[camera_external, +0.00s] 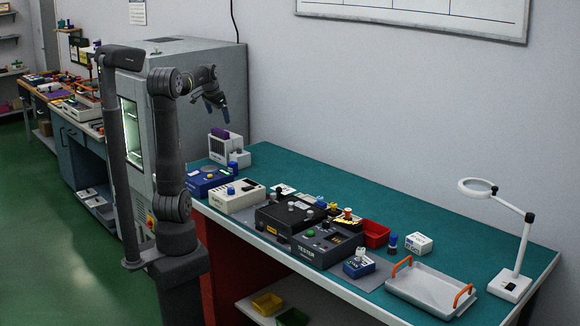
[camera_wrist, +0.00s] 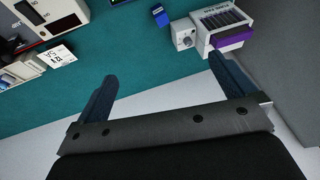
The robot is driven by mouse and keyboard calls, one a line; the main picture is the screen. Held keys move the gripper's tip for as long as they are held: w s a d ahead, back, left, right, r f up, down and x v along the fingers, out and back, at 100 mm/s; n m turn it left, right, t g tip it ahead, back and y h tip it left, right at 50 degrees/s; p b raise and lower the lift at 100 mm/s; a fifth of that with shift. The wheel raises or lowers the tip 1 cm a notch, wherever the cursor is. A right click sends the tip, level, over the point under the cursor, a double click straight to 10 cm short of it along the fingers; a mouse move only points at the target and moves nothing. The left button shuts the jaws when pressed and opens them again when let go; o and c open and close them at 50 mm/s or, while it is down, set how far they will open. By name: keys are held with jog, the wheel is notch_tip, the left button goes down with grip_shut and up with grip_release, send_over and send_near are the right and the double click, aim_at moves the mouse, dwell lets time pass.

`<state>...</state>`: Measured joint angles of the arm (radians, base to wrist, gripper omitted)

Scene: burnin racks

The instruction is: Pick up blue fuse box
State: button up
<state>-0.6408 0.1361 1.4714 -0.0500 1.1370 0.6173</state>
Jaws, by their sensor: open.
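No label that I can read tells which blue thing is the fuse box. A small blue block (camera_external: 233,165) stands beside the white slotted rack (camera_external: 238,152) at the table's far left end. A small blue block also shows at the top of the wrist view (camera_wrist: 160,15). A blue box with a yellow knob (camera_external: 207,180) lies near the left edge, and a small blue box with a white top (camera_external: 358,266) lies near the front. My gripper (camera_external: 215,106) is open and empty, high above the far left end of the table, apart from everything.
The slotted rack with a purple piece shows in the wrist view (camera_wrist: 220,25). Grey and black test devices (camera_external: 290,216) crowd the table's middle. A red bin (camera_external: 375,235), a white tray with orange handles (camera_external: 425,291) and a lamp (camera_external: 510,284) stand right. The back strip is clear.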

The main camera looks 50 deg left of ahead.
jog(key=c, duration=0.9)
jog(key=shift+f, duration=0.1)
jog(key=m+g+y, duration=0.7)
jog(key=m+y, duration=0.4)
jog(key=m, duration=0.5)
send_near(230, 168)
jog(key=a+f, duration=0.1)
jog(key=a, duration=0.1)
jog(key=a+f, duration=0.1)
jog(key=a, duration=0.1)
jog(key=a+f, duration=0.1)
jog(key=a, duration=0.1)
jog(key=shift+w+f, duration=0.2)
jog(key=shift+r+x, duration=0.2)
jog(key=shift+x, duration=2.45)
